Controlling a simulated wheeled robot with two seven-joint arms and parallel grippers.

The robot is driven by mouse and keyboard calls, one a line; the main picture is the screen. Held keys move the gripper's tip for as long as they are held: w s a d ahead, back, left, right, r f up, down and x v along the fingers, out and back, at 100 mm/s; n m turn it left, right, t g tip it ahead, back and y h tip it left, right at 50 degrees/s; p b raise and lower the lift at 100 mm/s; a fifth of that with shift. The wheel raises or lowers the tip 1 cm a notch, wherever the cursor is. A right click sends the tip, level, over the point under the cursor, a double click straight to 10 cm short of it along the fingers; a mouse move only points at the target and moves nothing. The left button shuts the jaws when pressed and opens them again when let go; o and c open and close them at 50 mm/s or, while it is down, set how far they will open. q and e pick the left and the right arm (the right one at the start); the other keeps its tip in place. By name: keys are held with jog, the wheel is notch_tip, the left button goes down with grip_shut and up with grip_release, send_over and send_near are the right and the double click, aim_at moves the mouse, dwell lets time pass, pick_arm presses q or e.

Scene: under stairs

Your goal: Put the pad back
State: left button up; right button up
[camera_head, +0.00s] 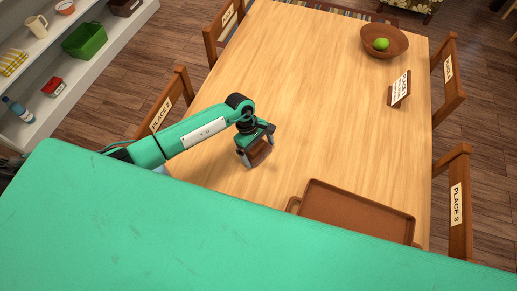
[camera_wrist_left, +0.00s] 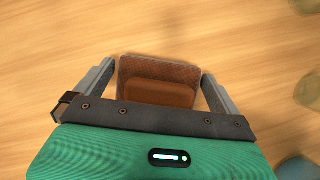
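A brown, flat, block-like piece, seemingly the pad (camera_head: 260,151), is between the fingers of my left gripper (camera_head: 257,160) over the left side of the wooden table. In the left wrist view the pad (camera_wrist_left: 158,72) is a brown slab with a smaller, lighter brown block in front. The fingers of my left gripper (camera_wrist_left: 160,85) lie along its two sides, their tips against its edges. How far it is above the table is hard to tell. My right gripper is not in view.
A brown tray (camera_head: 309,187) lies at the table's near right, partly hidden by my green body. A bowl (camera_head: 399,48) with a green fruit and a sign (camera_head: 399,89) stand far right. Chairs line both sides. White shelves (camera_head: 63,69) are at left. The table's middle is clear.

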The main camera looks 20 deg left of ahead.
pick_arm(q)
jog(key=shift+r, duration=0.15)
jog(key=b+v, duration=0.2)
jog(key=v, duration=1)
